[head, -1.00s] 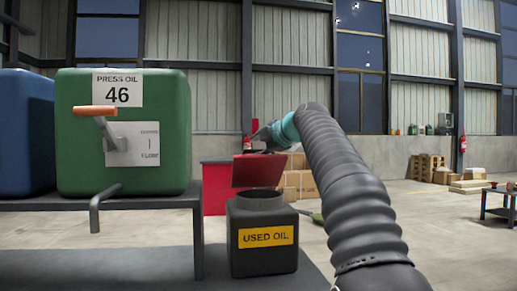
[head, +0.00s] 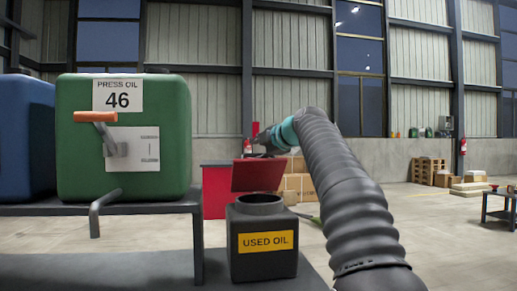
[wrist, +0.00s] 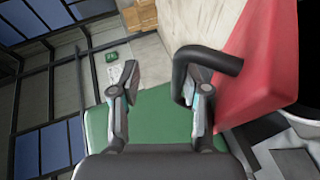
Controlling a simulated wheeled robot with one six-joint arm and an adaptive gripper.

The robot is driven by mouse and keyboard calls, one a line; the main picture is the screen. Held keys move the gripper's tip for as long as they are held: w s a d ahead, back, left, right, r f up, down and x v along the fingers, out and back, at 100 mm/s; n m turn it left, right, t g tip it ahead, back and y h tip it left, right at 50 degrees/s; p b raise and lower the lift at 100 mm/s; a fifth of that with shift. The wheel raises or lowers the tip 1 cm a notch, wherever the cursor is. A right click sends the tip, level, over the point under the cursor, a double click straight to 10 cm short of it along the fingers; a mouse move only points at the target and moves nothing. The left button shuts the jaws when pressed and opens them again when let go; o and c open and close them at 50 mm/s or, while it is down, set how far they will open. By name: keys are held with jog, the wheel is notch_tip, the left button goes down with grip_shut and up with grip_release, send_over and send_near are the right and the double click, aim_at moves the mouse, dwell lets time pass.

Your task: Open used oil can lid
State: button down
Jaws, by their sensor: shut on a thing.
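The used oil can (head: 250,268) is a black container with a yellow label and a round open mouth (head: 258,204). Its red lid (head: 258,176) stands raised, tilted up above the back of the mouth. In the wrist view the red lid (wrist: 262,70) fills the right side, with a black bar handle (wrist: 222,58). My gripper (head: 266,150) is at the lid's top edge in the head view. In the wrist view my gripper (wrist: 160,85) is shut on the handle, which overlaps the right finger. The finger contact is partly hidden.
A green press oil tank (head: 75,170) with an orange-handled lever (head: 97,117) stands on a dark bench (head: 150,204) at left, beside a blue tank (head: 27,140). A red cabinet (head: 215,190) and cardboard boxes (head: 297,185) stand behind the can. Open floor lies to the right.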

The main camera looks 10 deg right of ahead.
jog(key=shift+w+f, duration=0.45)
jog(key=shift+f, duration=0.05)
jog(key=c, duration=1.3)
grip_release()
jog(key=shift+w+f, duration=0.1)
jog(key=shift+c, duration=0.2)
jog(key=shift+w+f, duration=0.15)
jog(key=shift+w, duration=0.05)
jog(key=shift+c, duration=0.7)
jog(key=shift+s, duration=0.15)
jog(key=shift+s, duration=0.15)
jog(key=v, duration=1.2)
jog(key=shift+r, duration=0.4)
